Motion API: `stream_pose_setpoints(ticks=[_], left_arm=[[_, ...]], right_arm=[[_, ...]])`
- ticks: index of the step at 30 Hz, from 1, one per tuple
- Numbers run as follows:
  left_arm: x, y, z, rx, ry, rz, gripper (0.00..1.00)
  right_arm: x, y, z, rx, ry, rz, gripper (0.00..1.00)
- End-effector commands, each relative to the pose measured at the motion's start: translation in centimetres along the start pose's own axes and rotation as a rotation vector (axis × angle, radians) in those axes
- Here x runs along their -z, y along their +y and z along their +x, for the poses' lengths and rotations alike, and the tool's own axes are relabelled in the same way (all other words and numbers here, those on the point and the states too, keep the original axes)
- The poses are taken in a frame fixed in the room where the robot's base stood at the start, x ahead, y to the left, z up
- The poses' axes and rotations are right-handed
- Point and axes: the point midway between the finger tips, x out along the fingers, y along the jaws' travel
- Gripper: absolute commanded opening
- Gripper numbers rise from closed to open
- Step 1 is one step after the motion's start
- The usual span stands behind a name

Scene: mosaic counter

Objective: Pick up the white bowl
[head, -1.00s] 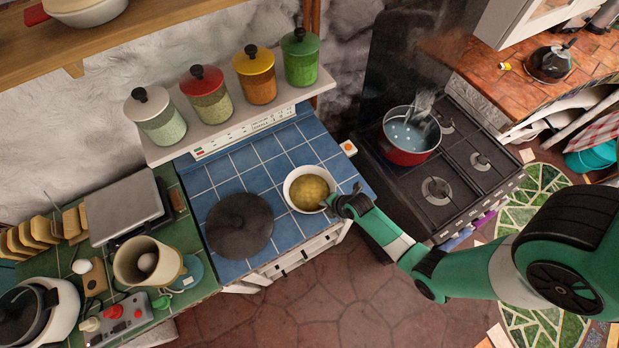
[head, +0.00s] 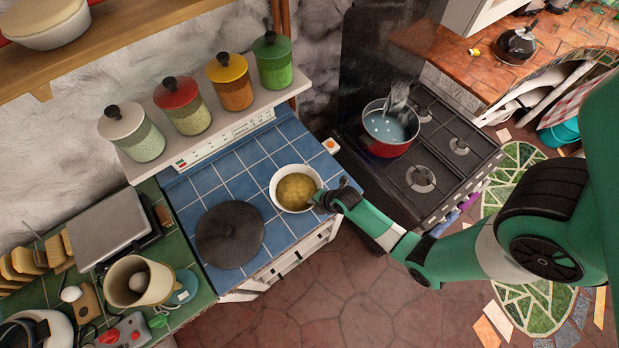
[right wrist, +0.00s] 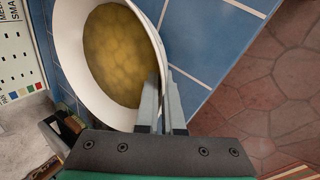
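The white bowl (head: 290,169) with yellow-brown food in it is at the right front part of the blue tiled counter (head: 205,178). My right gripper (head: 318,201) is at the bowl's right front rim. In the right wrist view, the two fingers (right wrist: 162,102) are close together with the rim of the bowl (right wrist: 72,62) between them, one finger inside and one outside. They look shut on the rim. I cannot tell whether the bowl's base touches the tiles. My left gripper is not in view.
A dark round lid (head: 229,234) lies left of the bowl. A red pot (head: 388,149) stands on the stove (head: 455,165) at right. Several lidded jars stand on the shelf (head: 222,130) behind. Tiled floor (head: 330,290) is open in front.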

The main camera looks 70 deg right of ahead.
Motion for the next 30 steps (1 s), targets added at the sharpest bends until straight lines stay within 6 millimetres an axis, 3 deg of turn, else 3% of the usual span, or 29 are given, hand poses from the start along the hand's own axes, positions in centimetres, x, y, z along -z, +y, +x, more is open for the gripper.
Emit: stream_pose_setpoints(ticks=[3,10,30], left_arm=[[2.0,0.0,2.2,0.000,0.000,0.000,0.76],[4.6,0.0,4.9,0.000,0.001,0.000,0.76],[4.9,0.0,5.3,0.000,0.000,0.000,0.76]], right_arm=[[0.0,2.1,-3.5,-0.005,-0.001,0.000,0.00],[0.0,3.9,-6.7,-0.004,-0.001,0.000,0.00],[0.0,4.1,-7.2,-0.004,-0.001,0.000,0.00]])
